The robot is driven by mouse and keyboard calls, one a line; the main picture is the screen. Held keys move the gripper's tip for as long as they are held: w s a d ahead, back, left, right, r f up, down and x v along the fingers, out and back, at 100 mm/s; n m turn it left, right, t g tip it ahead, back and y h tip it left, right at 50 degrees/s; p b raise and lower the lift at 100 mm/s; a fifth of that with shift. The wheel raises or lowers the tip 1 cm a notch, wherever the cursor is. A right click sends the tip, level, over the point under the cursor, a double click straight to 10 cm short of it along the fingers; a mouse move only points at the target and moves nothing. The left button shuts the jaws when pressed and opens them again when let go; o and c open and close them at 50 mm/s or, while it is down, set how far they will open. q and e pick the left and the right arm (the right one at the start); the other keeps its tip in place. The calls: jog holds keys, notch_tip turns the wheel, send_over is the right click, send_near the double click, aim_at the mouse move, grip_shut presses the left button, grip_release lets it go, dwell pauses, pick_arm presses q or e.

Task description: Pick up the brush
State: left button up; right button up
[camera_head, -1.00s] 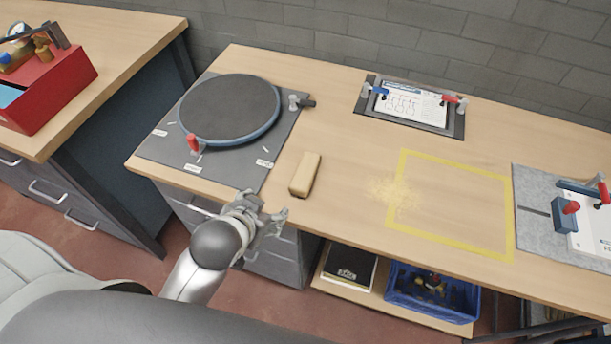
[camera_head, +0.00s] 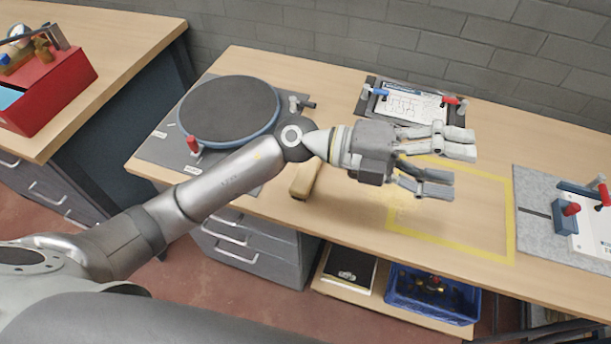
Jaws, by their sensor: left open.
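The brush (camera_head: 304,182) is a small tan block lying on the wooden workbench, left of the yellow taped square. My left forearm passes over it and hides its upper part. My left gripper (camera_head: 448,168) is open and empty, with its fingers pointing right, above the left part of the yellow square (camera_head: 512,210). The gripper is to the right of the brush and apart from it. My right gripper is not in view.
A round dark turntable (camera_head: 228,108) stands on a grey plate at the left. A clamped paper board (camera_head: 408,106) lies at the back. A grey mat with clamps (camera_head: 545,225) is at the right. A blue crate (camera_head: 432,294) sits on the shelf below.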

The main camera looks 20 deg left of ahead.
pick_arm(q)
notch_tip(320, 180, down, 9)
jog(key=a+m+g+y, duration=0.2)
jog(key=a+m+y, duration=0.1)
jog(key=y, duration=0.3)
jog(key=n+t+y, duration=0.1)
jog(key=n+y, duration=0.1)
jog(key=y, duration=1.1)
send_over(304, 176)
jog(key=f, duration=0.6)
jog(key=shift+s+f, duration=0.25)
jog(key=shift+f, duration=0.1)
jog(key=f, duration=0.4)
jog(key=shift+a+f+p, duration=0.25)
jog(key=shift+p, duration=0.15)
jog(key=shift+w+d+f+p, duration=0.15)
jog(key=shift+f+p, duration=0.3)
jog(key=shift+f, duration=1.1)
jog(key=shift+w+d+f+p, duration=0.15)
jog(key=shift+f+p, duration=0.25)
jog(key=shift+f, duration=1.1)
jog(key=shift+a, duration=0.1)
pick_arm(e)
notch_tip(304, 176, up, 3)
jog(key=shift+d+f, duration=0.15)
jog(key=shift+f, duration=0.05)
pick_arm(q)
jog(key=shift+c, duration=0.4)
